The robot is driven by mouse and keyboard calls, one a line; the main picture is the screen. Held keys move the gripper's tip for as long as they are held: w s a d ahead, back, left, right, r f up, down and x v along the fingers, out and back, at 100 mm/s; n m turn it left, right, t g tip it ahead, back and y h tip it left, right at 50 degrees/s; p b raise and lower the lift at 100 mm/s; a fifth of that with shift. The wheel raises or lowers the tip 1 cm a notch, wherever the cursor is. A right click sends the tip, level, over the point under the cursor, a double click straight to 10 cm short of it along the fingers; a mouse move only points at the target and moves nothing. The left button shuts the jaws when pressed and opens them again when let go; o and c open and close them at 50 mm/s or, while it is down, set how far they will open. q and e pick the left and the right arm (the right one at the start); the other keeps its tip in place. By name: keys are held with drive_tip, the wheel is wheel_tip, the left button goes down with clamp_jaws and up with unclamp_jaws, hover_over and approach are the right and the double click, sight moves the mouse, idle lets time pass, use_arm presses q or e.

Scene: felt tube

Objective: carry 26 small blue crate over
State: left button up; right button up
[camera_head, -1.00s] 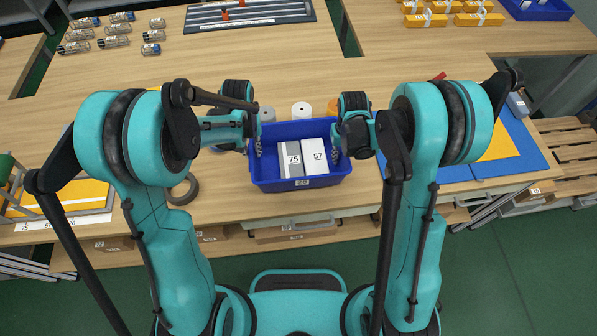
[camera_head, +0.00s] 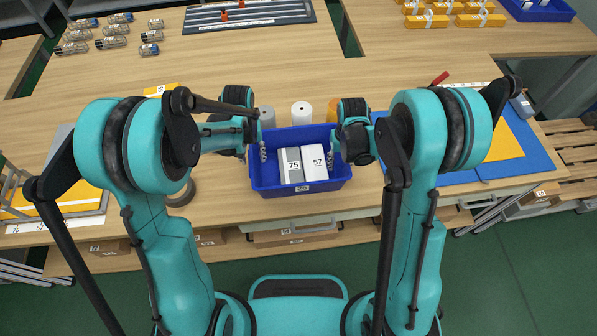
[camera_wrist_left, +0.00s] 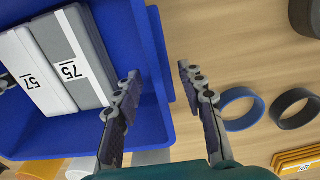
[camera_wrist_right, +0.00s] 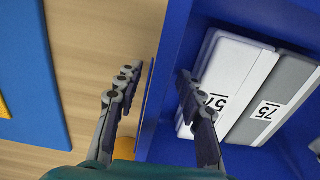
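The small blue crate (camera_head: 343,184) stands on the near part of the table, its small front label too blurred to read surely. It holds a grey box marked 75 (camera_head: 292,178) and a white box marked 57 (camera_head: 315,175). My left gripper (camera_head: 262,145) is at its left side; in the left wrist view the open fingers (camera_wrist_left: 158,92) stand either side of the crate's wall. My right gripper (camera_head: 335,148) is at its right side; in the right wrist view its open fingers (camera_wrist_right: 157,90) also straddle the wall, with gaps showing. Neither gripper is closed on it.
White (camera_head: 301,112) and grey (camera_head: 267,117) rolls stand just behind the crate. A dark ring (camera_head: 181,193) lies to its left. A blue mat (camera_head: 535,150) with a yellow sheet lies to the right. The table behind the rolls is largely clear.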

use_arm(q)
wheel_tip(320, 180, up, 12)
drive_tip(key=shift+f, duration=0.15)
use_arm(e)
drive_tip(key=shift+r, duration=0.1)
wheel_tip(320, 180, up, 12)
drive_tip(key=shift+f, duration=0.1)
idle(0.7)
use_arm(q)
drive_tip(key=s+a+t+b, duration=0.2)
drive_tip(key=s+t, duration=0.1)
drive_tip(key=s, duration=0.4)
drive_tip(key=s+a+m+t+b, duration=0.1)
drive_tip(key=s+a+t+b, duration=0.1)
drive_tip(key=s, duration=0.6)
drive_tip(key=shift+s+f+t+b, duration=0.3)
drive_tip(key=shift+t+b, duration=0.5)
drive_tip(key=shift+t, duration=0.3)
use_arm(e)
drive_tip(key=s+d+r+t, duration=0.1)
drive_tip(key=s+d+t, duration=0.1)
drive_tip(key=s, duration=0.5)
drive_tip(key=s+d+r+m+t, duration=0.1)
drive_tip(key=s+d+r+t, duration=0.1)
drive_tip(key=s+t, duration=0.3)
drive_tip(key=s, duration=0.3)
drive_tip(key=shift+s+r, duration=0.25)
drive_tip(key=shift+s, duration=0.05)
